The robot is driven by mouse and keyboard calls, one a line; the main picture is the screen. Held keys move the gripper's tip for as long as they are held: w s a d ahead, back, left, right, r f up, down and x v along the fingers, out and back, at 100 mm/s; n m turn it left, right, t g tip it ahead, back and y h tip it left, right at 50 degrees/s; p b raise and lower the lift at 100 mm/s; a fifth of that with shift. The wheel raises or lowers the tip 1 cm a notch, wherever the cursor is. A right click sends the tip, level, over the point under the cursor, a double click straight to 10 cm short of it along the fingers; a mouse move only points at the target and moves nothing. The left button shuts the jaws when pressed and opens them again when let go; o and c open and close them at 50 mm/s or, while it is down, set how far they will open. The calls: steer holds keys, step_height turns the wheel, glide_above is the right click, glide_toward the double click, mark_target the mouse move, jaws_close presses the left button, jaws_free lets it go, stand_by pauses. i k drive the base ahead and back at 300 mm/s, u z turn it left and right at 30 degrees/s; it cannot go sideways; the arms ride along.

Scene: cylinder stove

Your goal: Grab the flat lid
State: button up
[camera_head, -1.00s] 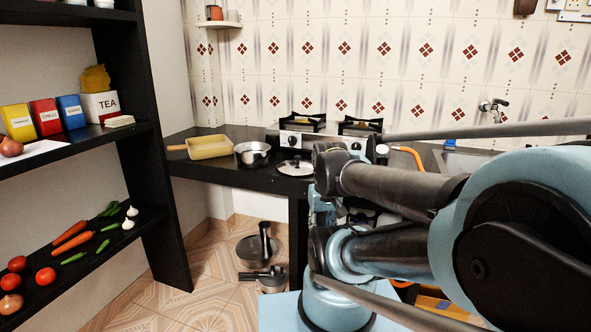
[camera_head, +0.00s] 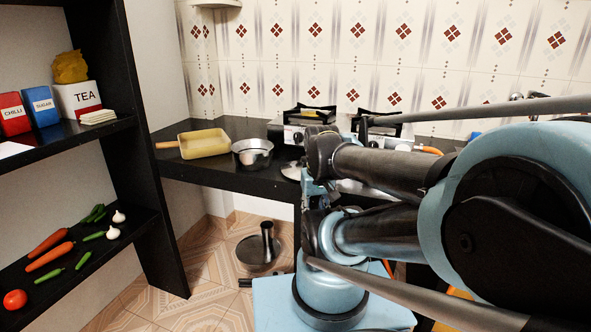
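The flat lid (camera_head: 291,171) is a silvery disc lying on the black counter, just right of a steel pot. Most of it is hidden behind my arm, and only its left part shows. My folded arm fills the right side of the head view, and its near joint overlaps the lid in the picture. I cannot make out my gripper or its fingers in this view.
On the counter (camera_head: 224,178) stand a steel pot (camera_head: 253,160), a yellow pan (camera_head: 204,144) and a stove (camera_head: 296,133). A black shelf (camera_head: 158,240) with food and boxes rises at the left. A pan (camera_head: 258,256) stands on the tiled floor under the counter.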

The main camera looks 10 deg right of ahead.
mark_target(291, 170)
steer(key=u, duration=0.15)
steer(key=k, duration=1.5)
steer(key=z, duration=0.55)
steer(key=i, duration=1)
steer(key=u, duration=0.1)
